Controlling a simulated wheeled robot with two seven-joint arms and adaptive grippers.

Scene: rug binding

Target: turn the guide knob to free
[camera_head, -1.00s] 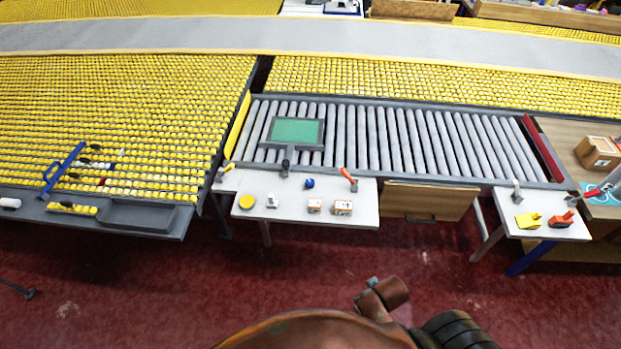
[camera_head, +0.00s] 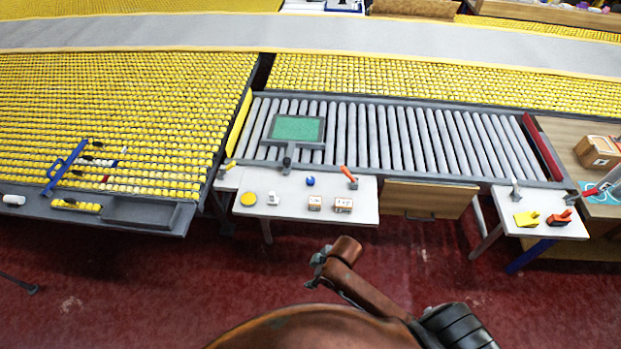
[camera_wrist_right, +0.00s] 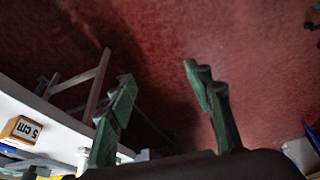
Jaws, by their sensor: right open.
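A small white table (camera_head: 285,207) stands in front of the roller bed. On it a round blue knob (camera_head: 310,182) sits near the middle, an orange-red lever (camera_head: 349,174) at its right back edge and a dark-handled part (camera_head: 287,160) below the green screen. I cannot tell for certain which is the guide knob. My right gripper (camera_head: 318,263) is over the red floor in front of the table, apart from everything. In the right wrist view its two green-grey fingers (camera_wrist_right: 160,80) are spread with nothing between them. My left gripper is out of view.
A yellow disc (camera_head: 248,198), a white piece (camera_head: 273,198) and two small boxes (camera_head: 343,205) lie on the table. A wooden drawer (camera_head: 428,199) is right of the table. The floor ahead is clear.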

